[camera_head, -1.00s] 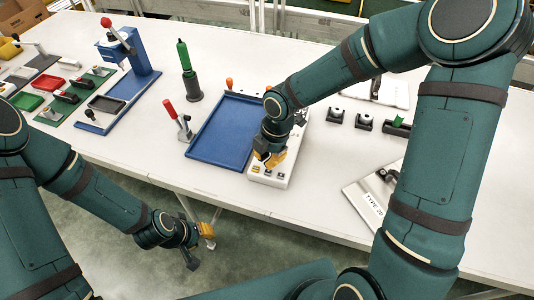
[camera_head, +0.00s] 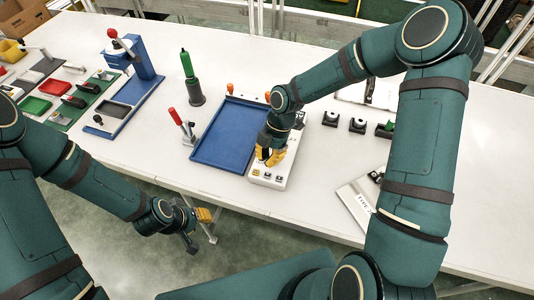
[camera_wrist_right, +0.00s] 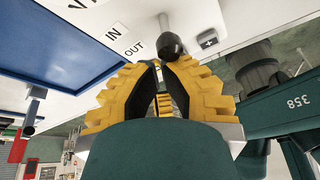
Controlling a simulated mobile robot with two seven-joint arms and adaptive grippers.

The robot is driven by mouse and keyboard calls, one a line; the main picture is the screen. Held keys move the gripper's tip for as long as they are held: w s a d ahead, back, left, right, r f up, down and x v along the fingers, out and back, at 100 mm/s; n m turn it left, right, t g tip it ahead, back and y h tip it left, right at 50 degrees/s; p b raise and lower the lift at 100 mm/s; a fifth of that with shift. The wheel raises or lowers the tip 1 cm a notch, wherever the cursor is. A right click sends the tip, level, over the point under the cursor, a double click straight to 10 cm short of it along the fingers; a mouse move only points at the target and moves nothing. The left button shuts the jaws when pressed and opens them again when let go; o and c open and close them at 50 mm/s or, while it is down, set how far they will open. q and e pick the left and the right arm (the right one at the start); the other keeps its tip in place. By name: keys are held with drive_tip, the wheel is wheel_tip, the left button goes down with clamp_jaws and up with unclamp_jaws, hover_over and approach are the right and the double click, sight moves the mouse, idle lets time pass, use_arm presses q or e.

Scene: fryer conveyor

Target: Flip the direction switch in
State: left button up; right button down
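The direction switch shows in the right wrist view as a lever with a black ball knob (camera_wrist_right: 173,44), beside the OUT label (camera_wrist_right: 135,47) and IN label (camera_wrist_right: 113,32). It stands on a white control box (camera_head: 271,180). My right gripper (camera_wrist_right: 164,66) has its yellow fingertips close together, just short of the knob; whether they touch it is unclear. In the head view the right gripper (camera_head: 268,157) is over the box and hides the switch. My left gripper (camera_head: 202,240) is open and empty, hanging in front of the table edge.
A blue tray (camera_head: 224,143) lies left of the control box. A red-handled clamp (camera_head: 183,128) and a green-handled tool (camera_head: 190,78) stand left of it. The table (camera_head: 130,160) is clear at front left.

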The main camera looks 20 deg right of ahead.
drive_tip(key=shift+w+d+r+g+y+p, duration=0.1)
drive_tip(key=shift+w+d+g+y+p, duration=0.15)
drive_tip(key=shift+g+p, duration=0.3)
drive_tip(key=shift+w+d+g+y, duration=0.15)
drive_tip(key=shift+w+g+y, duration=0.15)
drive_tip(key=shift+g+y, duration=0.15)
use_arm(q)
wheel_tip(320, 180, up, 2)
drive_tip(key=shift+r, duration=0.2)
use_arm(e)
drive_tip(key=shift+r, duration=0.15)
use_arm(q)
drive_tip(key=shift+r+p, duration=0.35)
drive_tip(key=shift+p, duration=0.25)
use_arm(e)
drive_tip(key=shift+r, duration=0.7)
use_arm(q)
drive_tip(key=shift+a, duration=0.1)
